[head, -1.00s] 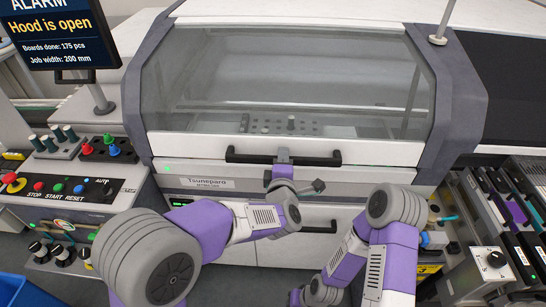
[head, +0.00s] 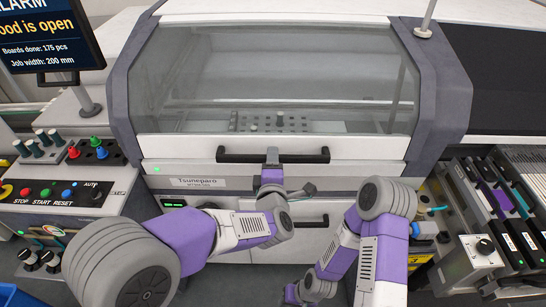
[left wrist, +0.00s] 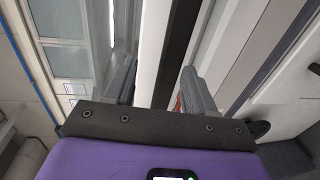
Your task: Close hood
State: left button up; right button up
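The machine hood (head: 275,75) is a clear window in a white and grey frame, lowered over the machine front. Its white lower edge carries a black bar handle (head: 305,156). My left gripper (head: 272,158) is at the middle of this handle. In the left wrist view, its two fingers (left wrist: 158,85) stand apart, with the black handle bar (left wrist: 178,45) running between them; the right finger is nearer the bar. I see no firm grip. My right arm is bent down at the right, and its fingers do not show.
A monitor (head: 50,35) at top left reads an alarm, with "ood is open" visible. A button panel (head: 60,195) stands left of the machine, feeder slots (head: 500,200) at the right. A second black handle (head: 310,221) is on the lower front.

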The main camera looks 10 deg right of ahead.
pick_arm(q)
jog(key=v, duration=0.4)
jog(key=shift+s+r, duration=0.1)
jog(key=shift+s, duration=0.25)
